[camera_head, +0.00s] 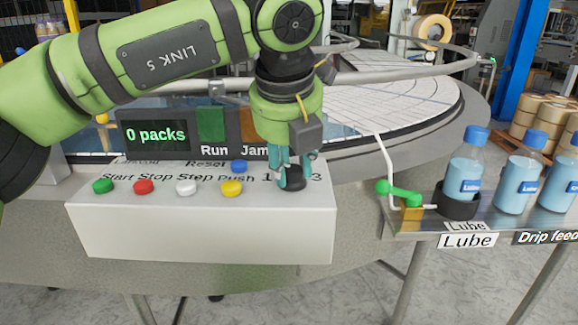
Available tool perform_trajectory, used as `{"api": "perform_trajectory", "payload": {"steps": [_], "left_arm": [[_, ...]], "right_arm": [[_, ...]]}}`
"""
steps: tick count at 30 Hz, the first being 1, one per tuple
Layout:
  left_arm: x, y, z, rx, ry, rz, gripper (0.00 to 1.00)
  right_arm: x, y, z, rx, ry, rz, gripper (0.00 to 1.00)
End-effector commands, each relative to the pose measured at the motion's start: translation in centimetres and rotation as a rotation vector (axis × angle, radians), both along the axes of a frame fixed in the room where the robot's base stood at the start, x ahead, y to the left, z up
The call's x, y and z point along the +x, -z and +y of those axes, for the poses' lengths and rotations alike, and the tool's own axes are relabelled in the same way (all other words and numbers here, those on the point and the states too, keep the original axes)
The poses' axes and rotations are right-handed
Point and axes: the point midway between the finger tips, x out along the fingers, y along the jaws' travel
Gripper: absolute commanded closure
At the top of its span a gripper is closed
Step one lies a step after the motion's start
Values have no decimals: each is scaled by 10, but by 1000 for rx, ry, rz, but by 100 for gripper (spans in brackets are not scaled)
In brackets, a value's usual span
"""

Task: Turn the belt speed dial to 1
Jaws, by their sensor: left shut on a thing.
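The belt speed dial (292,184) is a black knob at the right end of the white control box's sloped top (200,230). My left gripper (291,176) reaches down from above, its teal fingers shut on the dial. Printed numbers show around the dial; a 1 is left of it and a 3 right of it. The fingers hide the middle of the scale and the dial's pointer, so I cannot tell its setting. My right gripper is not in view.
Green (103,186), red (144,187), white (186,188), yellow (231,188) and blue (238,166) buttons sit left of the dial. A display (155,136) behind reads "0 packs".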

Motion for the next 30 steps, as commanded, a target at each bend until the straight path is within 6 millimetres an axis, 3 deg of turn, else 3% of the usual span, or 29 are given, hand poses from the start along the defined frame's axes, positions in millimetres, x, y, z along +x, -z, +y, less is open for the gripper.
{"api": "perform_trajectory", "payload": {"steps": [11,12,13,24,30], "left_arm": [[2,-3,-1,-7,-4,-12,99],[2,-3,0,-7,-4,-12,55],[2,-3,0,-6,-5,-12,45],[0,-4,0,-2,-4,-6,45],[-10,-29,1,-4,-4,-9,45]], "right_arm": [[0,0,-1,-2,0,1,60],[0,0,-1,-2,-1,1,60],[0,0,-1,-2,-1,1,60],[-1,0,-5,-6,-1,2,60],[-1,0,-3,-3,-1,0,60]]}}
